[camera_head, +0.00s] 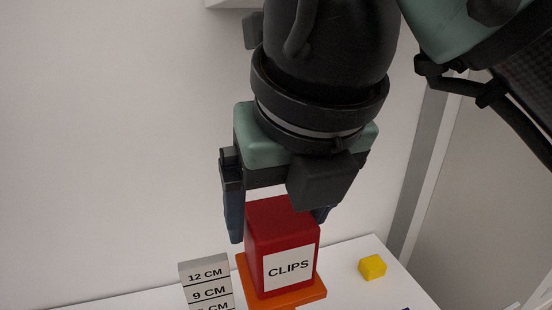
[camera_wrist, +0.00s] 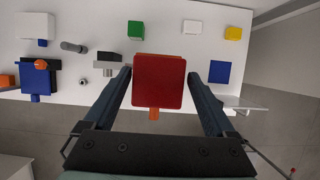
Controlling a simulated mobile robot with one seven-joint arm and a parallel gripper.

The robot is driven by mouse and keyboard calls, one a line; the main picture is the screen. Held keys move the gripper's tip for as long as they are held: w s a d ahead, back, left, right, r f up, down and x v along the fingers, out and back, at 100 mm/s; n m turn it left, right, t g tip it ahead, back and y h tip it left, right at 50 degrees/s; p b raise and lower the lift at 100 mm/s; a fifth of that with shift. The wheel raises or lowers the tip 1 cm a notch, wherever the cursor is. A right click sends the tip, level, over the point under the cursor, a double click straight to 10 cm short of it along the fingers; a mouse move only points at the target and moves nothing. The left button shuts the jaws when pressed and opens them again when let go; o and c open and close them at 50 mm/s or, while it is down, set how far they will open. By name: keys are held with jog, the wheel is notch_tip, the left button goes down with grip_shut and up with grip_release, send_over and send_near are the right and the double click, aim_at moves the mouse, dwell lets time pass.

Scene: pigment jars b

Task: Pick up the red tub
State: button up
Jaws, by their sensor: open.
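The red tub (camera_head: 281,235) is a tall red block with a white "CLIPS" label on its front. It stands upright on an orange base (camera_head: 316,290). In the wrist view the red tub (camera_wrist: 158,80) shows its top, between the two fingers. My gripper (camera_head: 278,225) points down over the tub, with one finger to its left and the other partly hidden behind its right side. In the wrist view my gripper (camera_wrist: 160,92) is open, with a gap visible between the tub and each finger near the tips.
A grey height gauge (camera_head: 206,284) marked "12 CM" and "9 CM" stands left of the tub. A yellow cube (camera_head: 372,267) lies to the right. The wrist view shows a green cube (camera_wrist: 135,28), a white cube (camera_wrist: 191,27) and a blue square (camera_wrist: 219,72) on the white table.

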jog(key=b+x, duration=0.1)
jog(key=x, duration=0.3)
jog(key=shift+s+a+f+b, duration=0.1)
jog(key=shift+s+f+b, duration=0.05)
jog(key=shift+b, duration=0.15)
jog(key=shift+c, duration=0.3)
jog(key=c, duration=1.2)
